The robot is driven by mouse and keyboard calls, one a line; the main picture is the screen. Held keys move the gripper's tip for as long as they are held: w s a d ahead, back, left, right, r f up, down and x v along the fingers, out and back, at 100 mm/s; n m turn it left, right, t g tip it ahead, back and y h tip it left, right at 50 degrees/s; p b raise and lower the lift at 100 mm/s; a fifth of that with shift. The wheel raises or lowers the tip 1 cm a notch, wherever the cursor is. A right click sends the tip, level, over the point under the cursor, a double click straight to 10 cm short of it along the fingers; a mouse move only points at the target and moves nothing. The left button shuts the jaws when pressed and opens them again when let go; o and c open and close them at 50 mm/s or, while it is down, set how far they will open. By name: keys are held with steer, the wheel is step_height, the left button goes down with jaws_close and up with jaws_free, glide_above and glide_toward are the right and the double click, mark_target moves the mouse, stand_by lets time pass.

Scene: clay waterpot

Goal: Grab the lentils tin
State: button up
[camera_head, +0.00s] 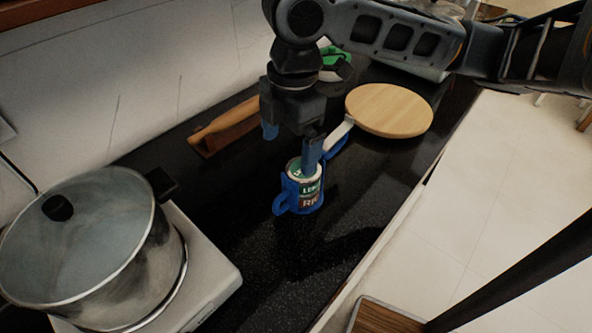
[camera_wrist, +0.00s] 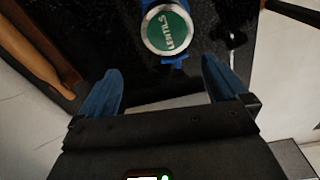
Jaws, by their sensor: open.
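The lentils tin (camera_head: 307,187) stands upright on the black counter, with a green and white top and a partly readable label. A blue mug-like piece with a handle (camera_head: 281,206) shows close against it; I cannot tell whether the tin is inside or beside it. In the wrist view the tin's round green lid (camera_wrist: 167,30) reads "LENTILS" and lies beyond the fingertips, roughly centred between them. My gripper (camera_head: 291,145) is open and empty above the tin; its blue fingers also show in the wrist view (camera_wrist: 162,82). One finger partly covers the tin's top in the head view.
A steel pot (camera_head: 90,250) stands on a white hot plate (camera_head: 215,280) at left. A wooden piece (camera_head: 222,125) lies along the wall side. A round wooden board (camera_head: 390,110) and a green item (camera_head: 335,55) are behind. The counter's right edge (camera_head: 385,235) is near; counter in front is clear.

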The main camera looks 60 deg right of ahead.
mark_target(308, 184)
steer(key=shift+s+d+f, duration=0.15)
steer(key=shift+s+d, duration=0.35)
steer(key=shift+d, duration=0.1)
steer(key=shift+s+d+f, duration=0.1)
steer(key=shift+s+f, duration=0.05)
steer(key=shift+f, duration=0.15)
steer(key=shift+s+f, duration=0.2)
steer(key=shift+f, duration=1.55)
steer(key=shift+s+f, duration=0.15)
steer(key=shift+f, duration=1.6)
steer(key=shift+c, duration=0.3)
steer(key=c, duration=1.2)
